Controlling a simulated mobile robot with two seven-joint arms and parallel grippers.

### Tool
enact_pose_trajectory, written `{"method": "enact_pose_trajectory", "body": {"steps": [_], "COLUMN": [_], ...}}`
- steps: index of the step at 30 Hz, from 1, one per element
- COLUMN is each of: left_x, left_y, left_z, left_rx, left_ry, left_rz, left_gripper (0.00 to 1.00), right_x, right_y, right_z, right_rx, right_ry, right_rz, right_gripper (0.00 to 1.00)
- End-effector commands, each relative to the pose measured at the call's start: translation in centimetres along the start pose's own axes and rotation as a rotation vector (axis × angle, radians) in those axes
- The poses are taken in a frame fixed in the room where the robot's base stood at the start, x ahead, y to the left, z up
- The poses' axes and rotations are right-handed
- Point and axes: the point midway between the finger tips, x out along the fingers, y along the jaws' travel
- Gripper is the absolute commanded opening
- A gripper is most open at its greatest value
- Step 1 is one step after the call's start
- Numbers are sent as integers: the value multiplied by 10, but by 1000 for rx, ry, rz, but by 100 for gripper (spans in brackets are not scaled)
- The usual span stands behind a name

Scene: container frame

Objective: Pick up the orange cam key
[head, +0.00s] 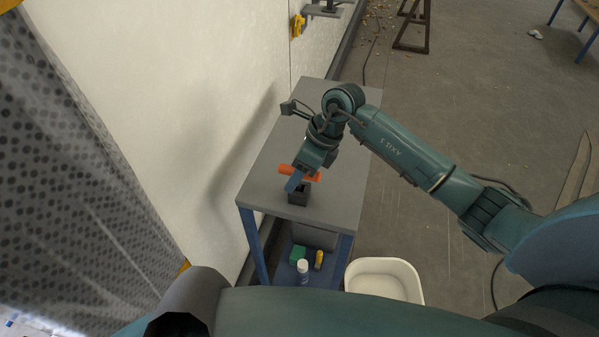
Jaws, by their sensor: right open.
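The orange cam key (285,169) lies crosswise above a small dark block-like holder (299,196) near the front of the grey table (262,190). My right gripper (294,182) reaches down to the key, with its fingers at the key's middle and hiding part of it. The gripper is open; whether its fingers touch the key cannot be told. My left gripper is not seen.
The table stands against a pale wall (170,90). Its lower shelf holds a green item (298,253), a white bottle (303,272) and a yellow item (319,259). A white tub (384,278) stands on the floor to the right. The tabletop's far part is clear.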

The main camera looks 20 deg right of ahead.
Motion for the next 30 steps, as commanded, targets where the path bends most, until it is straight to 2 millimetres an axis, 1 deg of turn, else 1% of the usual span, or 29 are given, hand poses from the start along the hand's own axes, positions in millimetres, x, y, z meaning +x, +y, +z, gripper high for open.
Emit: {"method": "enact_pose_trajectory", "body": {"steps": [1,2,17,26,30], "left_x": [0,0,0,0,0], "left_y": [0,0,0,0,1], "left_z": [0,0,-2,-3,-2], "left_rx": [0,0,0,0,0], "left_ry": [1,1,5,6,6], "left_rz": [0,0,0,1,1], "left_gripper": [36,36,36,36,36], "right_x": [0,0,-1,-1,-9], "right_y": [0,0,0,0,1], "right_z": [0,0,0,0,4], "right_rx": [0,0,0,0,-1], "right_ry": [0,0,0,-1,-2], "right_rz": [0,0,0,0,-2], "right_gripper": [44,42,1,0,0]}}
